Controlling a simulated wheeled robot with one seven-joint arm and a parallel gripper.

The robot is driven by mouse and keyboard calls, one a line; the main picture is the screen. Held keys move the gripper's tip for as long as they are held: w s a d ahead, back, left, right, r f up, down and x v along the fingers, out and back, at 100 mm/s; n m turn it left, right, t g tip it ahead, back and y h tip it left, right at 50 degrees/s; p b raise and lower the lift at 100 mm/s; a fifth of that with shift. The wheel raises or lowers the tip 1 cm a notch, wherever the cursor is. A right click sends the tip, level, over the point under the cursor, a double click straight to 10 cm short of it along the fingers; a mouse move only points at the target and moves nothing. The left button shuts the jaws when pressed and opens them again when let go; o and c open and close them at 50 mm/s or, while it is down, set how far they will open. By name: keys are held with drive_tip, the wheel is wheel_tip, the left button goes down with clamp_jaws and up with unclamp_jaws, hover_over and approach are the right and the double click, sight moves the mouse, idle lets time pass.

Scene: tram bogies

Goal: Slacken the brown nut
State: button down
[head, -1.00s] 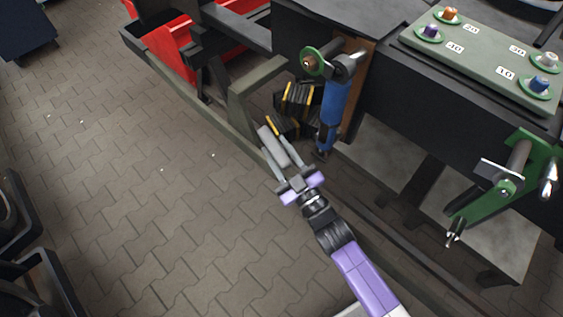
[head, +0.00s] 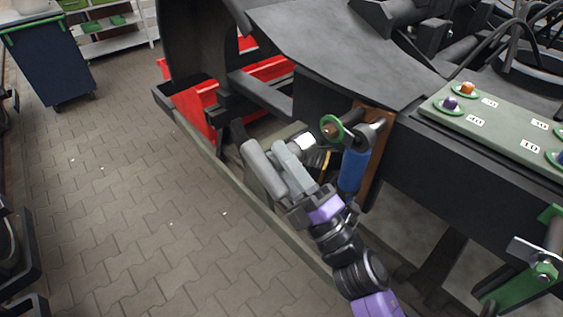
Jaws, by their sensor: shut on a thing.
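The brown nut (head: 328,131) sits in a green ring (head: 335,126) at the end of a metal fitting on the dark bogie frame, above the blue cylinder. My gripper (head: 278,155) is in front of and below-left of the nut, apart from it in the picture.
A blue cylinder (head: 353,170) hangs below the fitting beside a brown plate (head: 375,165). A grey-green rail (head: 222,180) runs along the near side. A panel (head: 500,125) carries an orange nut (head: 467,88) and a purple nut (head: 450,103).

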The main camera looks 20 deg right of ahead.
sight(314, 151)
drive_tip(key=shift+s, duration=0.1)
drive_tip(key=shift+w+d+r+p, duration=0.1)
drive_tip(key=shift+w+d+p, duration=0.15)
drive_tip(key=shift+d, duration=0.3)
drive_tip(key=shift+w+d+f+p, duration=0.1)
drive_tip(key=shift+d+p, duration=0.2)
drive_tip(key=shift+d, duration=0.2)
drive_tip(key=shift+w+d+r+p, duration=0.1)
drive_tip(key=shift+w+d+p, duration=0.15)
drive_tip(key=shift+d, duration=0.3)
drive_tip(key=shift+w+d+p, duration=0.25)
drive_tip(key=shift+d+p, duration=0.1)
drive_tip(key=shift+d, duration=0.45)
drive_tip(key=shift+w+d+p, duration=0.2)
drive_tip(key=shift+d+p, duration=0.1)
drive_tip(key=shift+d, duration=0.5)
drive_tip(key=shift+p, duration=0.55)
drive_tip(key=shift+g+h+p, duration=0.5)
drive_tip(key=shift+g+p, duration=1)
drive_tip(key=shift+p, duration=4.85)
